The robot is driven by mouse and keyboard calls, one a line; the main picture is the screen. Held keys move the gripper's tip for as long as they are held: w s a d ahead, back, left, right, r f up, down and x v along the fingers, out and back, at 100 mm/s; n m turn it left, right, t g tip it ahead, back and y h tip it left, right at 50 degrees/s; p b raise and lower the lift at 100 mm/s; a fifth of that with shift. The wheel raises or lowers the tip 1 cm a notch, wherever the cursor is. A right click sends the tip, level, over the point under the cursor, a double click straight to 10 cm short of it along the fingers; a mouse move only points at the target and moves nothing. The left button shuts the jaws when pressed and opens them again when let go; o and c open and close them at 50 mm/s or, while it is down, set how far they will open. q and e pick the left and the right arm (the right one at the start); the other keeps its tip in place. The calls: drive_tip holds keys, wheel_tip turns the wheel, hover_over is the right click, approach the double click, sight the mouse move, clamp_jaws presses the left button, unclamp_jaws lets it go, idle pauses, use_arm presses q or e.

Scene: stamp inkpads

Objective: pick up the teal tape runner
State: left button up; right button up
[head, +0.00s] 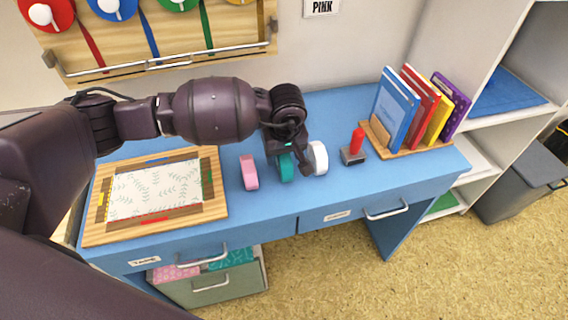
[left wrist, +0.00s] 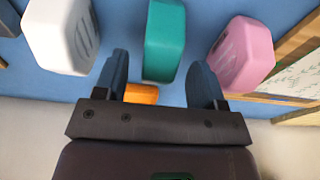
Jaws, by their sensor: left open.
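The teal tape runner (head: 286,168) stands on the blue desk, between a pink tape runner (head: 249,172) and a white one (head: 319,158). My left gripper (head: 287,152) is over it and partly hides it in the head view. In the left wrist view, the teal runner (left wrist: 164,40) shows between and beyond the two open fingers (left wrist: 160,62). The pink runner (left wrist: 241,52) is to the right there, and the white one (left wrist: 62,35) to the left. An orange piece (left wrist: 141,94) shows between the fingers. My right gripper is not in view.
A wooden tray (head: 92,228) with leaf-patterned paper lies on the left of the desk (head: 290,207). A red-handled stamp (head: 357,142) stands to the right. Books (head: 398,112) stand in a wooden holder farther right. The desk front near the runners is clear.

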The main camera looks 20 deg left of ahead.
sight(283, 160)
use_arm(q)
wheel_tip(283, 160, down, 3)
drive_tip(key=shift+w+f, duration=0.1)
drive_tip(key=shift+w, duration=0.05)
drive_tip(key=c, duration=1)
drive_tip(key=shift+c, duration=0.2)
drive_tip(key=shift+r, duration=0.25)
wheel_tip(283, 160, up, 20)
drive_tip(key=p, duration=0.1)
drive_tip(key=shift+f, duration=0.1)
